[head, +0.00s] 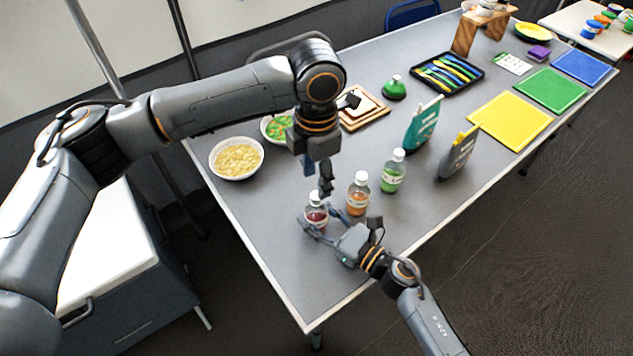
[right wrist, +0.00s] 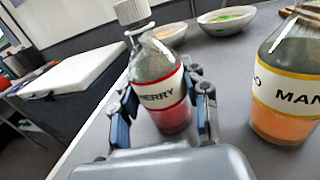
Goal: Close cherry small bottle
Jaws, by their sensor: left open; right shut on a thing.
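The cherry small bottle (head: 316,217) holds dark red liquid and stands upright near the table's left front. In the right wrist view the bottle (right wrist: 158,85) shows a white label ending in "ERRY" and red liquid. A white ribbed cap (right wrist: 132,12) is at the top of its neck; I cannot tell how tightly it sits. My right gripper (head: 308,226) is shut around the bottle's body, with one finger on each side (right wrist: 163,108). My left gripper (head: 326,188) is open and points down just above and slightly right of the bottle's top, apart from the cap as far as I see.
An orange mango bottle (head: 357,195) stands close right of the cherry bottle, with a green bottle (head: 393,172) beyond it. Two food bowls (head: 237,175) (right wrist: 228,20) are behind. Two pouches (head: 424,122) stand farther right. The table front left is clear.

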